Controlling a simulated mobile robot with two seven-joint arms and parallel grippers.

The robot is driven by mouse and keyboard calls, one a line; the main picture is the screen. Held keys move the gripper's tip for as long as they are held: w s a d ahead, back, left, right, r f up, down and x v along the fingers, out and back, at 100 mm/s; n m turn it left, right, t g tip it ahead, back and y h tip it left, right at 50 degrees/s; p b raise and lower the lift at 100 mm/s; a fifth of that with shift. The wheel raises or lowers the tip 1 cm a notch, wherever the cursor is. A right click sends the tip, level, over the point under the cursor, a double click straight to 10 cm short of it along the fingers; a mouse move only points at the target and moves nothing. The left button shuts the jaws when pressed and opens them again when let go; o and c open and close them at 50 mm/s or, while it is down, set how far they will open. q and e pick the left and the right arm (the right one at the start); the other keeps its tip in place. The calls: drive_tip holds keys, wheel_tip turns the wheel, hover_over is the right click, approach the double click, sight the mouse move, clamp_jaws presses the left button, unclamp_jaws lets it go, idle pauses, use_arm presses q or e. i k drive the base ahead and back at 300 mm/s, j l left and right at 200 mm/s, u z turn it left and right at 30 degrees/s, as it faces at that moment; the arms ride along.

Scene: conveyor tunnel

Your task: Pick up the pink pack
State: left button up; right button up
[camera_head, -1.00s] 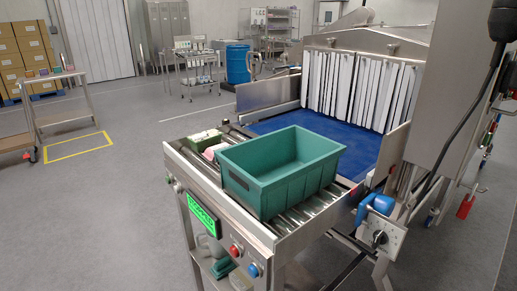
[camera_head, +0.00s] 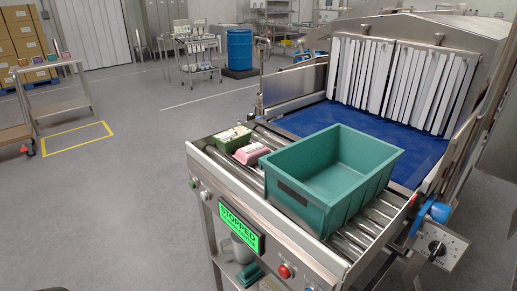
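The pink pack (camera_head: 252,153) lies on the conveyor rollers at the left end, with a pale top. It sits between a green pack (camera_head: 233,138) with a pale top and the green crate (camera_head: 327,205). The crate looks empty and stands on the rollers to the right of the pink pack, hiding none of its top. Neither of my grippers is in view.
The roller conveyor (camera_head: 368,226) leads to a blue belt (camera_head: 392,152) and a tunnel with white strip curtains (camera_head: 395,82). A green screen (camera_head: 241,229) reads STOPPED. A cart (camera_head: 52,80) stands at the far left. The grey floor (camera_head: 110,215) left of the conveyor is clear.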

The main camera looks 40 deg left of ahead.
sight(249, 155)
drive_tip(key=j+z, duration=0.15)
drive_tip(key=j, duration=0.45)
drive_tip(key=j+z, duration=0.2)
drive_tip(key=j, duration=0.45)
drive_tip(key=k+j+z, duration=0.15)
drive_tip(key=j, duration=0.45)
drive_tip(key=k+j, duration=0.1)
drive_tip(key=j, duration=1.15)
drive_tip(key=k+j+z, duration=0.1)
drive_tip(key=j, duration=0.5)
